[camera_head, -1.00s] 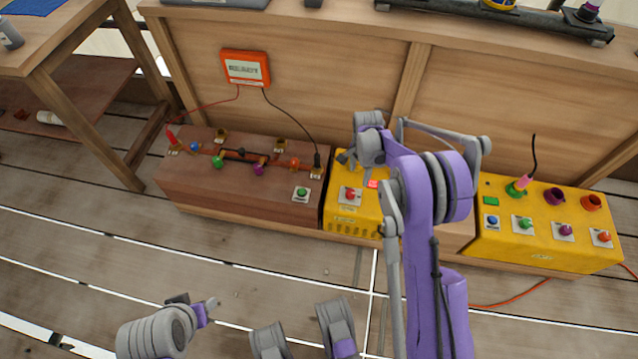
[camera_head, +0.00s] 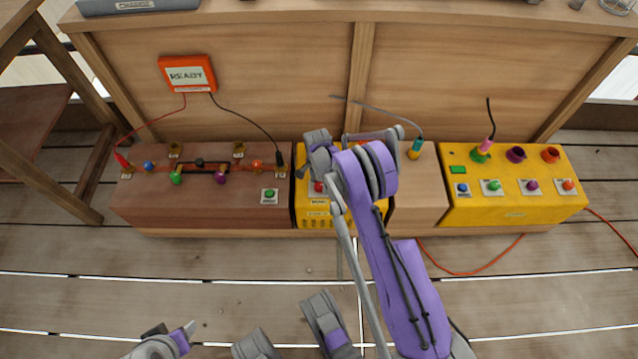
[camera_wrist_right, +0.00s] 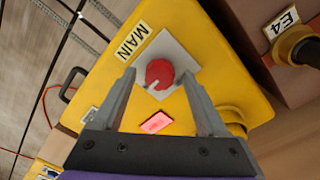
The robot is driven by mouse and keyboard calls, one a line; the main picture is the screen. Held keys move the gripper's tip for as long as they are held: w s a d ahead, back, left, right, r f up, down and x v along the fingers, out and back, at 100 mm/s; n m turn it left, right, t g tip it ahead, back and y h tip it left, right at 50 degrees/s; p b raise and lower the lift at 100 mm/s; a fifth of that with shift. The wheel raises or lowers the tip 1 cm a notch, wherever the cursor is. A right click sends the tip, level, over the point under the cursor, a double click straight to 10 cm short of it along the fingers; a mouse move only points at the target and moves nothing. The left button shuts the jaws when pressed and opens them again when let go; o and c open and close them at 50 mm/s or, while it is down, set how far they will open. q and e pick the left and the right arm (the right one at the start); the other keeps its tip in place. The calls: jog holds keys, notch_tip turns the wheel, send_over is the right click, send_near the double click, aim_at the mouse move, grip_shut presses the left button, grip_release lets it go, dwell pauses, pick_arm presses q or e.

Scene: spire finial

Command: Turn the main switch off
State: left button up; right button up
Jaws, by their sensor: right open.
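The main switch is a red knob (camera_wrist_right: 159,74) on a pale square plate, beside a "MAIN" label on a yellow box. A lit red indicator (camera_wrist_right: 156,122) sits close by it. In the head view the red knob (camera_head: 318,187) shows on the yellow box (camera_head: 312,217), partly behind my right arm. My right gripper (camera_wrist_right: 158,80) is open, with one finger on each side of the knob in the wrist picture; I cannot tell whether they touch it. In the head view the right gripper (camera_head: 316,160) is over the box. Part of my left gripper (camera_head: 187,333) shows low at left.
A brown box (camera_head: 210,205) with terminals and a green button stands left. A yellow box (camera_head: 515,205) with several knobs and sockets stands right. An orange display (camera_head: 187,73) reads "READY". Red cables (camera_head: 470,272) lie on the floor. The front floor is mostly clear.

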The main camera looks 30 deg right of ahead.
grip_shut()
dwell(0.4)
jog(key=shift+n, duration=0.3)
jog(key=n, duration=0.3)
jog(key=shift+n+p, duration=0.3)
jog(key=shift+p, duration=0.1)
jog(key=n, duration=0.4)
jog(key=shift+n, duration=0.3)
jog(key=n, duration=0.4)
jog(key=shift+n+h, duration=0.3)
jog(key=shift+n+t, duration=0.3)
jog(key=shift+n, duration=1.9)
